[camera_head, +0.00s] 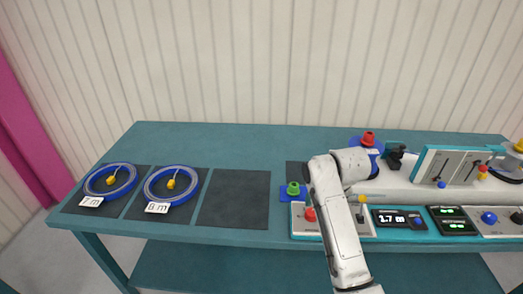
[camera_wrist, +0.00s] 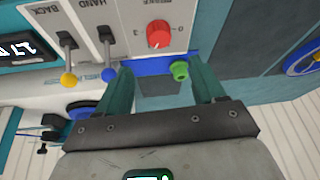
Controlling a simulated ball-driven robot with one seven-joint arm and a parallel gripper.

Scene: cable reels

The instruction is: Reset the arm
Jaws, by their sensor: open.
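My gripper (camera_wrist: 161,67) shows in the wrist view as two teal fingers spread apart with nothing held between them. Beyond the fingers is the control panel (camera_wrist: 112,22), seen upside down. A green knob (camera_wrist: 180,70) on a blue base shows between the fingers, near the right one; whether it is touched I cannot tell. In the head view my white arm reaches up from the lower edge and bends over the panel. Its end is hidden behind the arm there.
The teal table (camera_head: 200,140) carries two blue reels (camera_head: 110,180) (camera_head: 171,184) tagged 7 m and 8 m on dark mats. A third mat (camera_head: 235,198) is bare. The machine (camera_head: 400,183) with levers, red knob (camera_head: 310,214) and 1.7 m display (camera_head: 398,219) fills the right.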

